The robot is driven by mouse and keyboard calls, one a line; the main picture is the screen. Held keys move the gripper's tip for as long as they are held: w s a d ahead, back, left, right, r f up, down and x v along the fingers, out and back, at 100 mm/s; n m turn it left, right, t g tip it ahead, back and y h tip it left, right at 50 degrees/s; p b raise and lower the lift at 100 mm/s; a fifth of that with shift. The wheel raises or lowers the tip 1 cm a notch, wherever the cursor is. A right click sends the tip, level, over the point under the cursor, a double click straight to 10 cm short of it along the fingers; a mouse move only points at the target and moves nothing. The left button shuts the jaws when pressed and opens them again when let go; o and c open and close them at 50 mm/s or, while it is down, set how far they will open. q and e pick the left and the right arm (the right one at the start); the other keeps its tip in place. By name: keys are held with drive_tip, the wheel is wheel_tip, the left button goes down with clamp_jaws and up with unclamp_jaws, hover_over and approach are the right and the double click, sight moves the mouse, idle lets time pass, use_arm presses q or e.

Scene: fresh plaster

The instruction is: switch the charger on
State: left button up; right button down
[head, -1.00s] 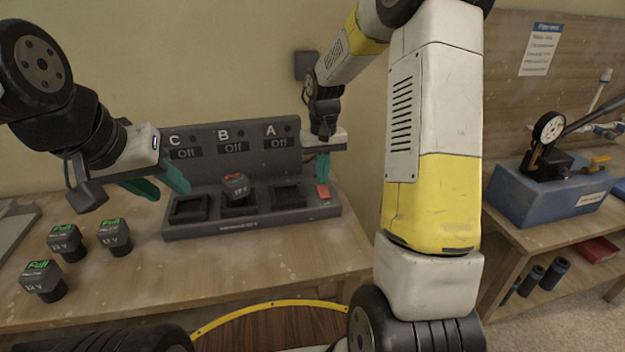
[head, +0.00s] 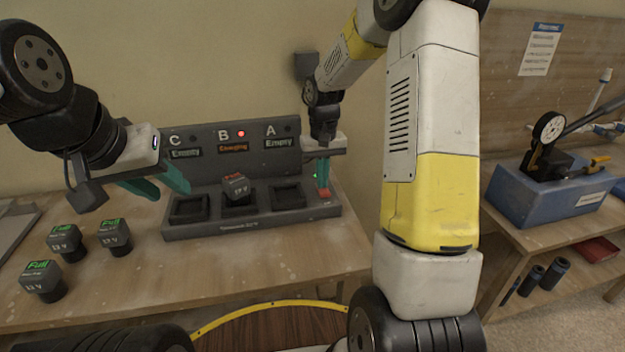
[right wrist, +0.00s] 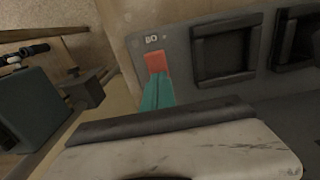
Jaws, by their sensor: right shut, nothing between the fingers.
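The dark charger (head: 240,228) stands on the table with three bays. Its displays read Empty under C, Charging under B and Empty under A, and a red lamp glows beside B. The red switch (head: 323,194) is at the charger's right end and also shows in the right wrist view (right wrist: 155,62). My right gripper (head: 322,184) is shut and empty, its tips at the switch; I cannot tell whether they touch it. My left gripper (head: 162,187) is open and empty, left of the charger.
Several batteries marked Full, one of them here (head: 115,236), stand on the table (head: 130,290) at the left. A blue device with a gauge (head: 550,190) stands on the bench at the right. My right arm crosses the view's middle.

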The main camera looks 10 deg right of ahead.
drive_tip(key=shift+r, duration=3.45)
drive_tip(key=s+r+t, duration=0.3)
drive_tip(key=s+r, duration=0.7)
drive_tip(key=s, duration=0.1)
drive_tip(key=s+a+r+t+y, duration=0.1)
drive_tip(key=s+a+t+y, duration=0.1)
drive_tip(key=s, duration=1.1)
drive_tip(key=shift+s+r+t, duration=0.2)
drive_tip(key=shift+r+t, duration=0.1)
drive_tip(key=shift+t, duration=0.3)
